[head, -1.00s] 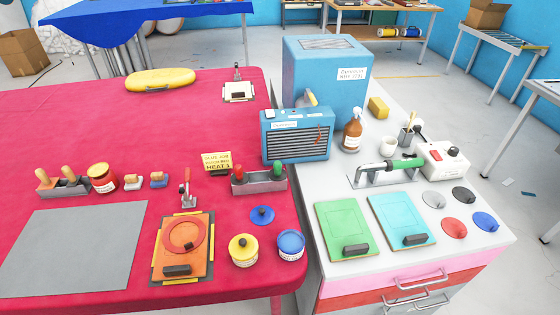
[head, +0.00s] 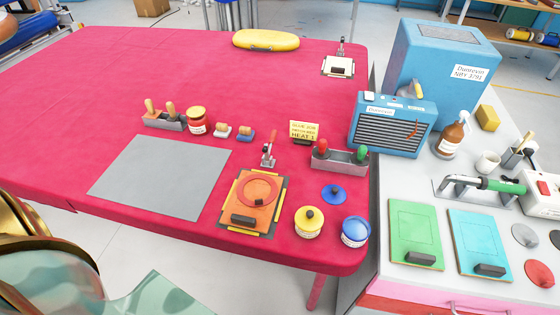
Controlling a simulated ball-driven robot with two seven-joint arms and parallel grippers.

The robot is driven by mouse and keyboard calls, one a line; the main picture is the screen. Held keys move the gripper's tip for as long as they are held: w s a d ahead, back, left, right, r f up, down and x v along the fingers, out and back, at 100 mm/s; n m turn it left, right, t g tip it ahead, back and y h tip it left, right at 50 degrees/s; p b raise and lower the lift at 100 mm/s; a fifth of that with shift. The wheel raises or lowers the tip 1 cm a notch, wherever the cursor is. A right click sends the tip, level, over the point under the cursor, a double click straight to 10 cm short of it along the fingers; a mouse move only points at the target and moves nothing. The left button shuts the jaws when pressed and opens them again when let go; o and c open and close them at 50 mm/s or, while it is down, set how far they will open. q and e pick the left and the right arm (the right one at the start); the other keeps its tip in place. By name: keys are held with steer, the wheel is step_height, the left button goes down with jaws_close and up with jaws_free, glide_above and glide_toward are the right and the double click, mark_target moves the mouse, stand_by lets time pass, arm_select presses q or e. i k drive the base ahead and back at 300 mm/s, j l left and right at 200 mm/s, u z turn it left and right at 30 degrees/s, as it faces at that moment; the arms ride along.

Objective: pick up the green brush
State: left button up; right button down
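A green-handled tool (head: 361,153), which looks like the green brush, stands upright at the right end of a grey metal holder (head: 340,165) on the red table. Its lower part is hidden inside the holder. A red-handled tool (head: 321,146) stands at the holder's left end. Neither of my grippers shows in the head view. Brass-coloured and pale green parts at the lower left look like mine, but no fingers are visible there.
The blue heater (head: 393,127) stands close behind and right of the holder. A small yellow sign (head: 304,132) stands to its left. Blue and yellow lidded pots (head: 356,232) (head: 308,223) and a blue lid (head: 334,194) lie in front. The grey mat (head: 160,178) is clear.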

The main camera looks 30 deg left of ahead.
mark_target(359, 159)
steer(key=i+l, duration=0.1)
steer(key=l, duration=1.15)
steer(key=i+u, duration=0.05)
steer(key=i, duration=0.05)
